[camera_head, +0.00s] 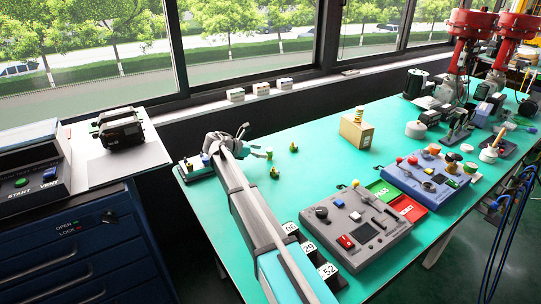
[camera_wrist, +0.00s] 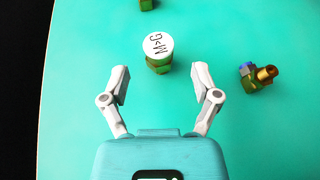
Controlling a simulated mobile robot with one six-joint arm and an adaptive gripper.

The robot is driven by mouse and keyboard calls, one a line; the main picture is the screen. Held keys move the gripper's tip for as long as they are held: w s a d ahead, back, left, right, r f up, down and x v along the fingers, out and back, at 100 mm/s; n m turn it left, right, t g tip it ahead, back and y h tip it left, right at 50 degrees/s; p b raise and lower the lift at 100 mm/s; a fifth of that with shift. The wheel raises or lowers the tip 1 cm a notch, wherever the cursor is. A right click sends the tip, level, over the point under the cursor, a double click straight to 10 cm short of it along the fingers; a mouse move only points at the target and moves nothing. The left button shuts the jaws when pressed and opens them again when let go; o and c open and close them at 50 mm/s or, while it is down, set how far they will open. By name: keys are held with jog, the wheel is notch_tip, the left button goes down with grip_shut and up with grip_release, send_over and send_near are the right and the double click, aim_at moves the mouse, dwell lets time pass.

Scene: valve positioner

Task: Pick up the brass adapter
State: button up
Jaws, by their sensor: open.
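My gripper (camera_wrist: 160,72) is open and empty, its two white fingers spread apart. A brass-and-green fitting (camera_wrist: 159,66) with a white round top marked in black stands just ahead of and between the fingertips, apart from both. A second fitting (camera_wrist: 258,77), with a blue part and a copper-coloured end, lies to the right of the right finger. A third fitting (camera_wrist: 147,4) is cut off at the top edge. I cannot tell which is the brass adapter. In the head view my gripper (camera_head: 256,143) is low over the table beside small brass-green fittings (camera_head: 275,173).
The teal table (camera_head: 330,110) has clear room behind the fittings. A cardboard-coloured box (camera_head: 356,133) stands further right. A grey control panel (camera_head: 355,225), green and red trays (camera_head: 408,208) and a blue panel (camera_head: 430,178) lie nearer. Numbered blocks (camera_head: 308,246) stand beside my arm.

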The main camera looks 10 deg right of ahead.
aim_at(269, 152)
jog(key=shift+b+x, duration=0.6)
jog(key=shift+x, duration=1.45)
jog(key=shift+w, duration=0.1)
grip_shut()
